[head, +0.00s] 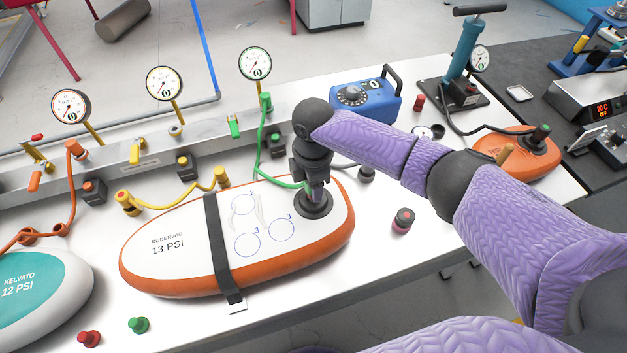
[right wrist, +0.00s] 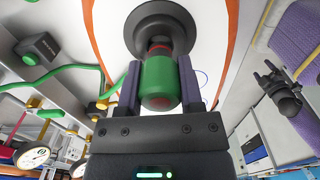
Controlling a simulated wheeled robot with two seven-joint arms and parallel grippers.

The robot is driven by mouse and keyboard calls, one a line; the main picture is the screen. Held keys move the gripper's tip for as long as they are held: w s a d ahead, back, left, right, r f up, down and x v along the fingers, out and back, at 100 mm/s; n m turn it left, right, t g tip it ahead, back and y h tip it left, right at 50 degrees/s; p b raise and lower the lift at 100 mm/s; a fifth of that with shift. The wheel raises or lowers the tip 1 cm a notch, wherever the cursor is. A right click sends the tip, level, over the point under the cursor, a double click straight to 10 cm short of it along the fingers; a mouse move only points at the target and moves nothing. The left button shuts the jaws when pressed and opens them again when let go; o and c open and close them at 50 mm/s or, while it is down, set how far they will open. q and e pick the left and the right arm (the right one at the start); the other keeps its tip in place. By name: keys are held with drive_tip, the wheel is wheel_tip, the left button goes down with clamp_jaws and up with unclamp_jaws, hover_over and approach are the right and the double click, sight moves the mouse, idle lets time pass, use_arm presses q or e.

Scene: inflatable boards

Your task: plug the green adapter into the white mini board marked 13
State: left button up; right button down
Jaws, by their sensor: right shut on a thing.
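The white mini board (head: 190,262), printed "13 PSI" with an orange edge, lies strapped on the white table. Its round dark valve (head: 316,206) is at its right end and also shows in the right wrist view (right wrist: 160,28). My right gripper (head: 317,188) points down over that valve. In the right wrist view, it is shut on the green adapter (right wrist: 159,80), whose far end is at the valve's centre, with a red band between. I cannot tell whether it is fully seated. A green hose (head: 262,150) runs toward the gripper; its end is hidden.
A black strap (head: 217,240) crosses the board. Yellow (head: 180,202) and orange hoses lie left. A teal board (head: 35,300) is at lower left. Red (head: 89,339) and green caps (head: 138,325) stand near the front edge. A blue pump box (head: 365,98) is behind.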

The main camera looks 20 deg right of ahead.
use_arm(q)
drive_tip(key=shift+d+f+b, duration=0.45)
drive_tip(key=shift+f+b, duration=0.2)
drive_tip(key=shift+f, duration=0.1)
use_arm(e)
drive_tip(key=shift+f, duration=1.1)
drive_tip(key=shift+c, duration=0.8)
unclamp_jaws()
drive_tip(key=shift+r, duration=0.35)
wheel_tip(320, 180, up, 9)
drive_tip(key=p, duration=0.2)
drive_tip(key=shift+p, duration=0.4)
drive_tip(key=shift+r, duration=0.2)
use_arm(q)
wheel_tip(320, 180, up, 3)
drive_tip(key=shift+f, duration=0.1)
use_arm(e)
drive_tip(key=shift+f, duration=0.1)
